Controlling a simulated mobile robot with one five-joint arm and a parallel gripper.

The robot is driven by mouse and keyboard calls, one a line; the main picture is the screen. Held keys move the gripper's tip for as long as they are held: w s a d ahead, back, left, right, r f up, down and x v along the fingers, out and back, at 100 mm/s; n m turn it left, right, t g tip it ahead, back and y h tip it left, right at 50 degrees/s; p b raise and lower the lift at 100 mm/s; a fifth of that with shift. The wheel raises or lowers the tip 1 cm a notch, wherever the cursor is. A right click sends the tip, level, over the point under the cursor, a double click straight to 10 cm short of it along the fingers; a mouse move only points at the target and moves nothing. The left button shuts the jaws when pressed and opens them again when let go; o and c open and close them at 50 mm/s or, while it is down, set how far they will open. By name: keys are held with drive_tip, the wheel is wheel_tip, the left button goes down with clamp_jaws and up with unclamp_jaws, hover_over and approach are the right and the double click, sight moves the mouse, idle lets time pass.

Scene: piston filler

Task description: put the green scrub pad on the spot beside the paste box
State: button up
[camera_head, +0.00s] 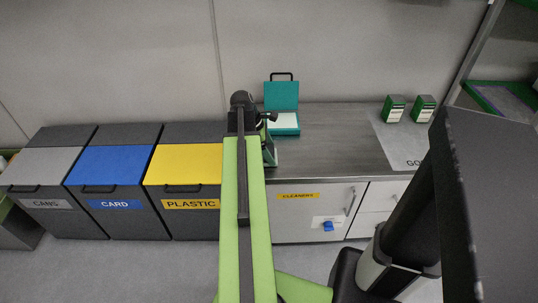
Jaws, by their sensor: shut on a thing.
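My gripper (267,122) is at the far end of my green arm, over the left part of the steel counter. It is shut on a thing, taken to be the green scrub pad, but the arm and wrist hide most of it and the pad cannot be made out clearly. A teal case (282,95) with a raised lid and a black handle stands open just behind and right of my gripper. Which thing is the paste box, and where the spot beside it lies, I cannot tell.
The middle of the steel counter (335,140) is clear. Grey, blue and yellow-lidded bins (185,165) stand left.

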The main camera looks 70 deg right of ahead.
drive_tip(key=shift+f, duration=0.15)
drive_tip(key=o, duration=1.1)
drive_tip(key=shift+r+p, duration=0.3)
drive_tip(key=shift+r, duration=0.15)
drive_tip(key=p+v, duration=1)
drive_tip(key=v, duration=0.1)
drive_tip(key=shift+w+a+r, duration=0.1)
drive_tip(key=shift+w+r, duration=0.05)
drive_tip(key=shift+w, duration=0.15)
